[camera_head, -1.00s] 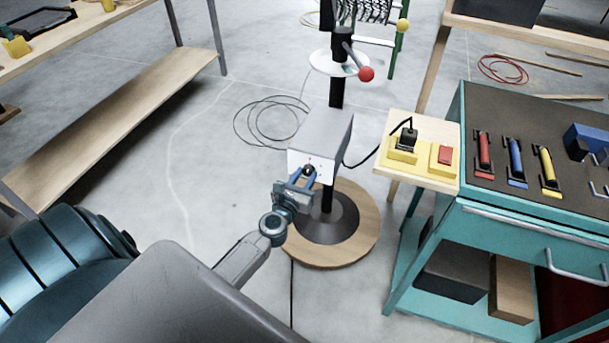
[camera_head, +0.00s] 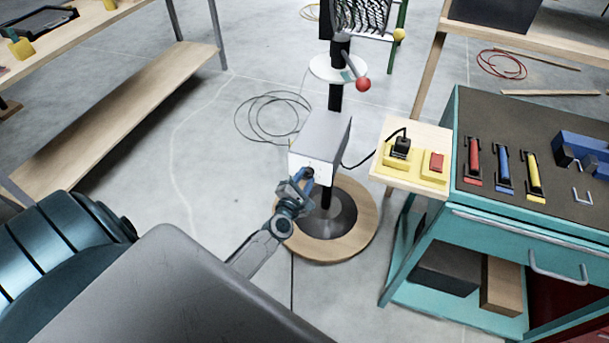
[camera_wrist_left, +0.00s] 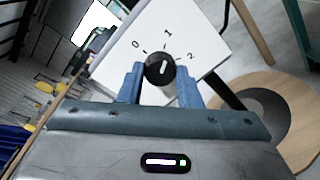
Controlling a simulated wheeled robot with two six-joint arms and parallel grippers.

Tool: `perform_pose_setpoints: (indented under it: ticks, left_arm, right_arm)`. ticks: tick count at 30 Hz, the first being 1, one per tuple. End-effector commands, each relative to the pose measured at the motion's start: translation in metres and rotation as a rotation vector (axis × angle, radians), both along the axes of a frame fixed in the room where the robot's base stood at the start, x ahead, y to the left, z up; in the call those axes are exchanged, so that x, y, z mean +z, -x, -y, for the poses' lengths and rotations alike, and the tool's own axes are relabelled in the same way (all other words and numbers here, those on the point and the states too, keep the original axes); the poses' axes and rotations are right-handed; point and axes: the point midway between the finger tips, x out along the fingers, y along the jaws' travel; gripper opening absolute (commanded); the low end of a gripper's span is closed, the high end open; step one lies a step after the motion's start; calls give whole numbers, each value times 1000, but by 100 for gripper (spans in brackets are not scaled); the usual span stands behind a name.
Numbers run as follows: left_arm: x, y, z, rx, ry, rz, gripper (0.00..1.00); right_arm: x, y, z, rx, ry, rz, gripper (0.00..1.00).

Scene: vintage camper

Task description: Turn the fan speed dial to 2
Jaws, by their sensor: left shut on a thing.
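The fan speed dial is a round black knob (camera_wrist_left: 158,69) with a white mark, on the white front of the grey control box (camera_head: 322,140). The face carries 0, 1 and 2 in the left wrist view. The white mark points up and slightly right, roughly toward 1 and short of 2. My left gripper (camera_wrist_left: 160,75) is shut on the dial, with one blue finger on each side of it. In the head view my left gripper (camera_head: 307,178) reaches the box front and hides most of the dial. My right gripper is not in view.
The box sits on a black post above a round wooden base (camera_head: 357,238). A wooden shelf with a yellow socket and red switch (camera_head: 435,163) stands right, beside a teal tool cart (camera_head: 470,222). A coiled cable (camera_head: 270,118) lies on the floor behind.

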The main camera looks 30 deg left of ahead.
Motion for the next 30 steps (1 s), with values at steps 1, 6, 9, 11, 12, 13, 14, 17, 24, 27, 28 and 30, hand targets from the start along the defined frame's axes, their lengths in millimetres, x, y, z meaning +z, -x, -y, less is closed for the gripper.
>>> perform_pose_setpoints:
  ticks: [1, 6, 9, 11, 12, 13, 14, 17, 24, 27, 28, 30]
  left_arm:
    - [3, 0, 0, 0, -41, -12, 8]
    - [3, 0, 1, -1, -198, -50, 8]
    - [3, 0, 1, -1, -291, -72, 8]
    - [3, 0, 1, -1, -346, -85, 8]
    - [3, 0, 1, 0, -382, -93, 8]
    - [3, -1, 1, 0, -412, -99, 8]
    - [3, 0, 1, 0, -438, -106, 8]
    - [3, -1, 2, -1, -530, -129, 8]
    - [1, 0, 2, -2, -731, -178, 8]
    - [1, 0, 2, -1, -799, -194, 8]
    - [1, 0, 2, -1, -819, -198, 8]
    - [1, 0, 2, -1, -856, -208, 8]
  right_arm:
    - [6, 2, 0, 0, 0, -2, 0]
    - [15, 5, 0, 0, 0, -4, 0]
    - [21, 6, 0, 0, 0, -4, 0]
    - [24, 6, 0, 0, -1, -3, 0]
    - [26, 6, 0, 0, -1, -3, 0]
    - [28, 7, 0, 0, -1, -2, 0]
    - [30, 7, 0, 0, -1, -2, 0]
    - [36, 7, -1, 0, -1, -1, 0]
    - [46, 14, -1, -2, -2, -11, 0]
    - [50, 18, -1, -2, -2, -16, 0]
    - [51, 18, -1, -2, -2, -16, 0]
    - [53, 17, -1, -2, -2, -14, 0]
